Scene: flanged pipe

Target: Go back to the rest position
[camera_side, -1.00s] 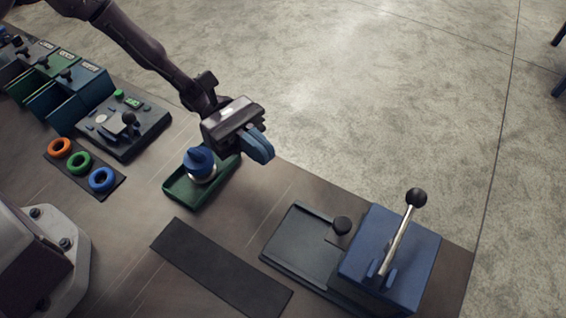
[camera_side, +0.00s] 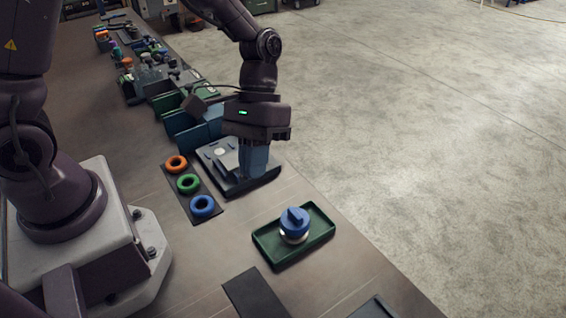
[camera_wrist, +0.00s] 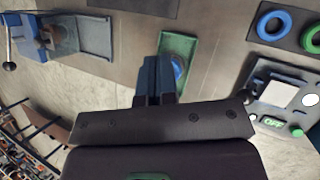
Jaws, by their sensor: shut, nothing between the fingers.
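The shut fingers also show in the wrist view (camera_wrist: 153,75). A blue-topped pipe part (camera_side: 294,224) stands in a green tray (camera_side: 268,250), apart from my gripper. In the wrist view the green tray (camera_wrist: 176,42) lies beyond the fingers, and the fingers partly hide the blue part (camera_wrist: 178,68).
Orange (camera_side: 176,163), green (camera_side: 188,184) and blue rings (camera_side: 202,206) lie on a dark mat. Blue and green bins (camera_side: 187,130) stand behind the panel. A dark strip (camera_side: 254,295) lies at the front. The wrist view shows a blue lever box (camera_wrist: 26,38) at upper left.

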